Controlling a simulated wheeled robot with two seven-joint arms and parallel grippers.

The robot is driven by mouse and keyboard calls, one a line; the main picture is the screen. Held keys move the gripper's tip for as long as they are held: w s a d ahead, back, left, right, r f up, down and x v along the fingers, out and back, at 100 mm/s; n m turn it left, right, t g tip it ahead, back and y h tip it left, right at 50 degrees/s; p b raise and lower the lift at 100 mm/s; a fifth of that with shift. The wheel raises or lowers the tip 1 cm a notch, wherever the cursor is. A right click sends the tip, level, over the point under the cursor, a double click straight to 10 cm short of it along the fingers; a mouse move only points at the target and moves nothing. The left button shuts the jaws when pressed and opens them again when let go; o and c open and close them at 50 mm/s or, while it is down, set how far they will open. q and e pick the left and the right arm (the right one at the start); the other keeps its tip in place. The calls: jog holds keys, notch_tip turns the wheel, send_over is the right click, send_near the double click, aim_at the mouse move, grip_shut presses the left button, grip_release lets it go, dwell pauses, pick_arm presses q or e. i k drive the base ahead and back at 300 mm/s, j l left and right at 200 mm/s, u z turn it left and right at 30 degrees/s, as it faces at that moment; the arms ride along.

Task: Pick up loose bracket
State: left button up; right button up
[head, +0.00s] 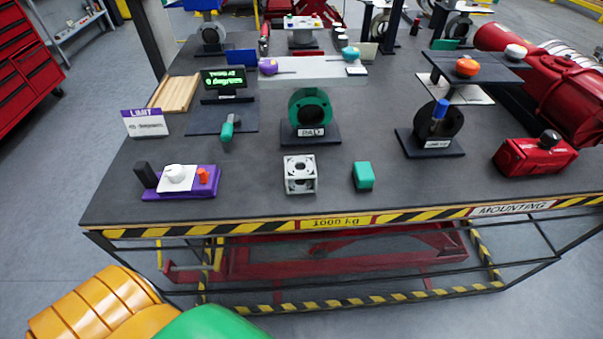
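A pale grey, box-shaped bracket (300,174) with round openings in its faces stands loose near the front edge of the dark table, at the middle. It looks like the loose bracket, and nothing touches it. An orange and green part of my own arm shows at the bottom left, below the table edge. No gripper fingers show in the head view, so neither gripper is seen near the bracket.
A green block (363,176) stands right of the bracket. A purple base (206,191) with a white knob is left. Behind are a green ring on the PAD stand (310,134), a dark ring stand (430,145) and a red box (535,155). A striped edge (250,227) runs along the front.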

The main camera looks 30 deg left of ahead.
aim_at(311, 180)
jog(key=k+j+z, duration=0.2)
jog(key=j, duration=0.2)
jog(key=k+j+z, duration=0.2)
jog(key=j, duration=0.25)
jog(key=j+z, duration=0.2)
jog(key=j, duration=0.2)
jog(key=k, duration=0.05)
